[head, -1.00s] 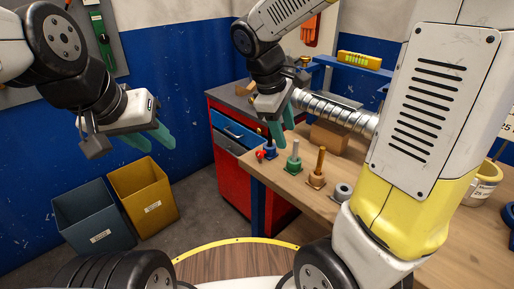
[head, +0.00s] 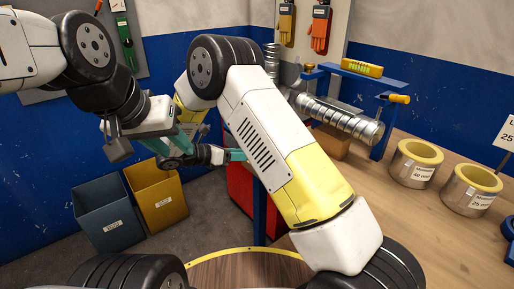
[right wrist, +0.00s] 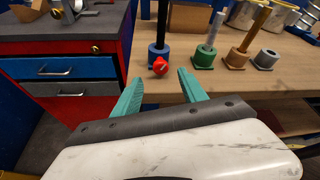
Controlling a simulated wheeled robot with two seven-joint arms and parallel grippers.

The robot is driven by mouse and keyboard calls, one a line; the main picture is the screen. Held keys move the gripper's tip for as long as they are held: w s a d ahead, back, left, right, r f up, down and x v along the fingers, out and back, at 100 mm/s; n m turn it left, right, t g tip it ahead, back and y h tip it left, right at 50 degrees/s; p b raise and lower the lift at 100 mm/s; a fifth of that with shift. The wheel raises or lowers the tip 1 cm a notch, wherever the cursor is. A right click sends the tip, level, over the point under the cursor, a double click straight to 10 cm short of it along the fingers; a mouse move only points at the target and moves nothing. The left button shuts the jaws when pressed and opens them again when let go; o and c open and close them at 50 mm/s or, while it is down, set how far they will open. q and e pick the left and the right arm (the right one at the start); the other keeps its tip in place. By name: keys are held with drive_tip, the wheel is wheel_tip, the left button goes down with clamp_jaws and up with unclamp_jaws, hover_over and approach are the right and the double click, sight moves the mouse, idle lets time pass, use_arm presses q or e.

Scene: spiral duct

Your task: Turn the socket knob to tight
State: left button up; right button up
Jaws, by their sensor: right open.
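In the right wrist view, a red knob (right wrist: 160,67) sits on the front of a blue socket (right wrist: 156,53) at the table's edge. A dark upright rod stands in that socket. My right gripper (right wrist: 160,88) is open and empty, its teal fingers pointing at the knob from in front, one to each side, with a gap to it. In the head view my right gripper (head: 235,155) shows only partly, and my right arm hides the sockets. My left gripper (head: 172,141) hangs open and empty at the left, away from the table.
Green (right wrist: 205,56), brown (right wrist: 237,59) and grey (right wrist: 266,60) sockets stand in a row to the right. A red cabinet (right wrist: 108,73) with drawers stands at the left. The spiral duct (head: 338,117) lies at the table's back, with insulated cans (head: 414,164) nearby. Bins (head: 104,215) stand on the floor.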

drive_tip(key=x, duration=0.7)
drive_tip(key=shift+s, duration=0.1)
drive_tip(key=shift+a, duration=0.1)
clamp_jaws()
